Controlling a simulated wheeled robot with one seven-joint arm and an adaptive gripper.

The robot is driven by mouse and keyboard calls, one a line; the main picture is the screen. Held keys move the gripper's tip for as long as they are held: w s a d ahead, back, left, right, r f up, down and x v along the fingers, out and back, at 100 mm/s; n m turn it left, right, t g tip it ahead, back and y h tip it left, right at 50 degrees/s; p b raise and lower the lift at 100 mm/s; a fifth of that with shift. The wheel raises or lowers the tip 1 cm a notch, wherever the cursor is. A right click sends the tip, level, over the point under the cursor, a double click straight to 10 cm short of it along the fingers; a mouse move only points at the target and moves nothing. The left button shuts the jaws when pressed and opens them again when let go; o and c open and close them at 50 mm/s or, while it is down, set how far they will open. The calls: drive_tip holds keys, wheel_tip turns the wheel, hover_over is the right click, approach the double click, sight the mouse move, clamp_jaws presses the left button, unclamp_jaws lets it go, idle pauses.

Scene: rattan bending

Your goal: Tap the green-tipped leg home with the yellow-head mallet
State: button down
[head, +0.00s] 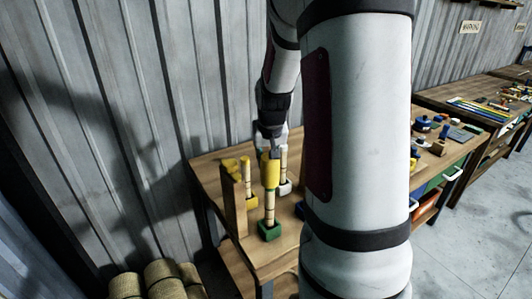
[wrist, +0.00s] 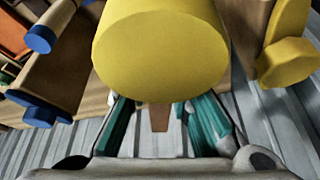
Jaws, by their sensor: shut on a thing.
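My gripper (wrist: 159,122) is shut on the handle of the yellow-head mallet (wrist: 160,50), whose yellow head fills the upper middle of the wrist view. In the head view the mallet's yellow head (head: 270,172) appears directly over the pale leg (head: 269,208) that stands upright in a green block (head: 269,232). A little green shows at the leg's top, just under the head. I cannot tell whether the head touches it. My gripper (head: 272,148) is partly hidden in the head view.
An upright wooden board (head: 234,207) stands left of the leg. Other legs stand in a yellow block (head: 251,201) and a white block (head: 285,188) close behind. Another yellow piece (wrist: 287,62) is at the right in the wrist view. Blue-ended pieces (wrist: 40,38) are at the left.

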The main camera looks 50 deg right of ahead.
drive_tip(key=shift+r, duration=0.1)
drive_tip(key=shift+r+p, duration=0.75)
drive_tip(key=shift+r, duration=1)
drive_tip(key=shift+f, duration=0.15)
drive_tip(key=shift+f, duration=0.3)
wheel_tip(320, 180, down, 4)
drive_tip(key=shift+r+b, duration=0.1)
drive_tip(key=shift+b, duration=0.35)
drive_tip(key=shift+s+a+f, duration=0.1)
drive_tip(key=shift+f, duration=0.15)
